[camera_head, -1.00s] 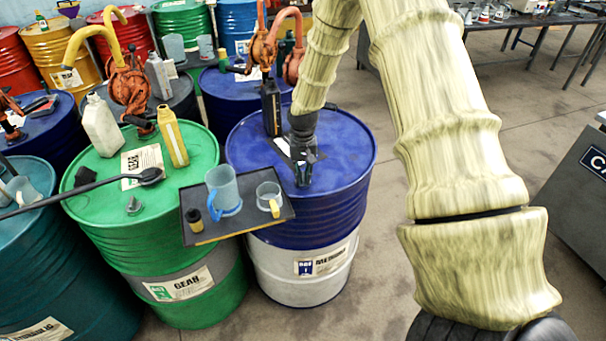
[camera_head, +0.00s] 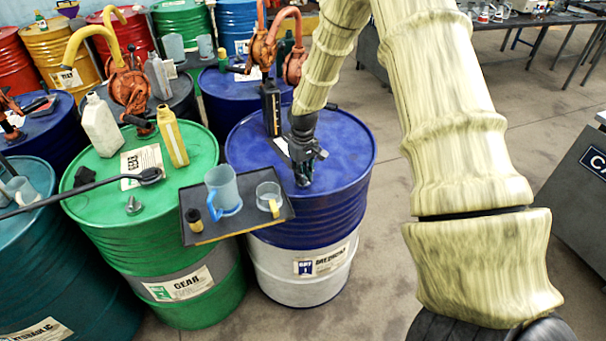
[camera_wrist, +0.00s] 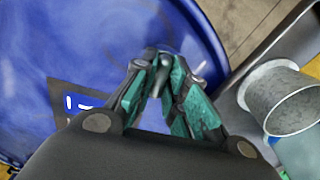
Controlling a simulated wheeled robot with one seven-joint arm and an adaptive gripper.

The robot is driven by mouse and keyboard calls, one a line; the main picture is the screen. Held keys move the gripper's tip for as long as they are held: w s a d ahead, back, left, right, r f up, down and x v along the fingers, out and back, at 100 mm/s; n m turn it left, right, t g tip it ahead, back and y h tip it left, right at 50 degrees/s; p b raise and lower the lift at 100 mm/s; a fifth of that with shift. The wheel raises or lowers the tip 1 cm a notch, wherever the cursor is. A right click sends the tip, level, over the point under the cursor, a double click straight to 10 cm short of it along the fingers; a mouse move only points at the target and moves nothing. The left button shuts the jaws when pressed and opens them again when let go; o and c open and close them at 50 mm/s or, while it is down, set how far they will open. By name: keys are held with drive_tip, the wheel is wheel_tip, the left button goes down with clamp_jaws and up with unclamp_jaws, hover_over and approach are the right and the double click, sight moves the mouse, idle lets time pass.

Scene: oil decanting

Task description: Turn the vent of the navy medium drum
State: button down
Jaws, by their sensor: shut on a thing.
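The navy medium drum (camera_head: 345,150) has a blue lid and a white lower band labelled MEDIUM, in the middle of the head view. My gripper (camera_head: 304,183) points down at the near part of its lid. In the wrist view my gripper (camera_wrist: 160,75) has its teal fingers brought together on a small grey metal piece, the vent (camera_wrist: 151,54), over the blue lid. A light, thin bar shows at the right fingertip. The fingers hide most of the vent, and its turned angle cannot be told.
A dark tray (camera_head: 190,236) with a blue-handled jug (camera_head: 222,188), a small cup (camera_head: 268,196) and a yellow-black container sits at the drum's left edge. A green drum (camera_head: 90,175) stands to the left. A dark bottle (camera_head: 271,108) and orange pump stand behind.

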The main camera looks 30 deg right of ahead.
drive_tip(key=n, duration=0.5)
drive_tip(key=shift+d+n, duration=0.1)
drive_tip(key=shift+n, duration=0.2)
drive_tip(key=n+p, duration=0.1)
drive_tip(key=n, duration=0.4)
drive_tip(key=shift+w+n, duration=0.1)
drive_tip(key=shift+n, duration=0.2)
drive_tip(key=shift+r, duration=0.1)
drive_tip(key=c, duration=1.4)
unclamp_jaws()
drive_tip(key=shift+d, duration=0.1)
drive_tip(key=shift+c, duration=0.2)
wheel_tip(320, 180, up, 12)
